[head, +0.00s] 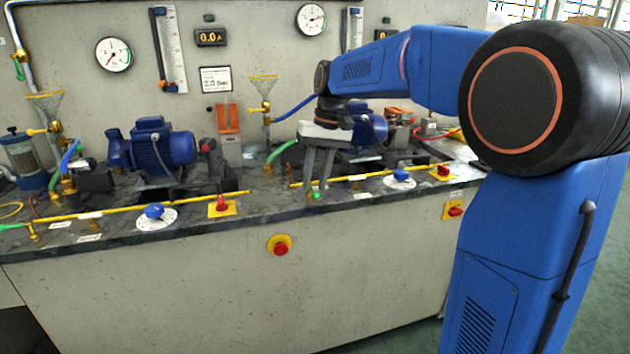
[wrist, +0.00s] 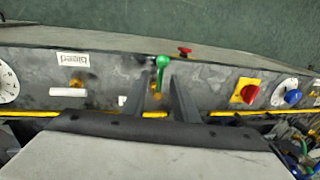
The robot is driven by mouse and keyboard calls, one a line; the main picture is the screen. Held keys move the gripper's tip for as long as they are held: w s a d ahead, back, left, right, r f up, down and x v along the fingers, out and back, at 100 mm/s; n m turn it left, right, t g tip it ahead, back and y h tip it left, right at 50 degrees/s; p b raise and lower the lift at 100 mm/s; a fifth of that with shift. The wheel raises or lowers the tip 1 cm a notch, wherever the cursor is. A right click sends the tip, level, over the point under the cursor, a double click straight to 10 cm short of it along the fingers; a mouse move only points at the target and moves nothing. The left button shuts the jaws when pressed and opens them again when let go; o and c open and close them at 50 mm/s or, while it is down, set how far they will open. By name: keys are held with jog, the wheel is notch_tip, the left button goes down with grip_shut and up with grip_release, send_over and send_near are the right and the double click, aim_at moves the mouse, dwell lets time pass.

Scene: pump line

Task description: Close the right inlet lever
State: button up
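The right inlet lever (head: 316,196) has a green handle. In the wrist view the green handle (wrist: 161,63) points toward the bench's front edge, above a brass valve body (wrist: 157,92). My gripper (head: 315,186) points down over the bench front at this lever. In the wrist view its two grey fingers (wrist: 161,80) are apart, one on each side of the lever, with gaps between. I cannot tell how far the fingertips reach down beside the handle. The fingers hide part of the valve in the head view.
A yellow pipe (head: 372,177) runs along the bench front. A white dial with a blue knob (head: 400,180) and a red switch on yellow (head: 443,172) stand to the right. Another green lever (head: 12,227) is at far left. A red stop button (head: 280,246) is on the front panel.

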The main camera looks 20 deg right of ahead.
jog(key=shift+f, duration=0.25)
grip_shut()
dwell(1.4)
